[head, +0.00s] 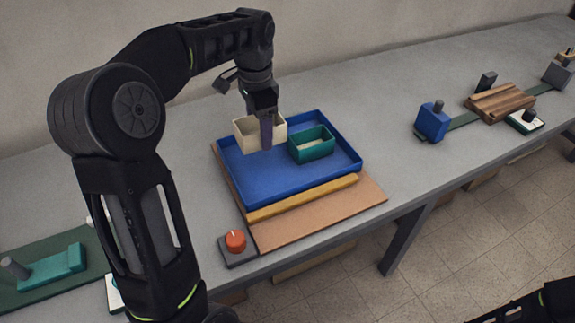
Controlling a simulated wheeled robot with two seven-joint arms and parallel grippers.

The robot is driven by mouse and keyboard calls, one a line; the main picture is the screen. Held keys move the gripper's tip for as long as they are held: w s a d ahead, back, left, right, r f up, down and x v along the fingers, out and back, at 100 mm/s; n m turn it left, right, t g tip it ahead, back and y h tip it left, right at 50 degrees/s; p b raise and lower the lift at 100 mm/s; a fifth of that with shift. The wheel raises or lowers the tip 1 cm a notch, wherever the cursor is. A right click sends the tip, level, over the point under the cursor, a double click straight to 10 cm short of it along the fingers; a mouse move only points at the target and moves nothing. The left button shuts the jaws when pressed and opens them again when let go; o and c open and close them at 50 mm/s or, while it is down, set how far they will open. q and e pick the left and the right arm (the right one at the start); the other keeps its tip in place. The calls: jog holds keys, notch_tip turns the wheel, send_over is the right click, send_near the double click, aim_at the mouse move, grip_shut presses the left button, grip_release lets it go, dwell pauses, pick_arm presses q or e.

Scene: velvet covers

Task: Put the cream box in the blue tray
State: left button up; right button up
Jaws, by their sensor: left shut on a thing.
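The cream box (246,134) is a small open-topped box at the left back part of the blue tray (270,178). My left gripper (265,128) comes down from above and is shut on the box's wall. The box appears over the tray's left back corner; I cannot tell whether it touches the tray floor. The blue tray is shallow with raised walls. Part of the box is hidden behind my gripper's finger. My right gripper is not in view; only a dark piece of my right arm shows at the bottom right.
A green open box (312,150) stands inside the tray on the right. The tray rests on a yellow strip (300,198) and a brown board (325,215). A red button (235,240) is at the front left. A blue block (432,122) and wooden board (499,103) stand farther right.

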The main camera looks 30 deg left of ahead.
pick_arm(q)
send_over(263, 168)
jog(key=shift+f, duration=2.45)
jog(key=shift+f, duration=2.5)
jog(key=shift+f+b, duration=0.2)
jog(key=shift+b, duration=0.1)
jog(key=o, duration=1.4)
jog(key=shift+r, duration=0.15)
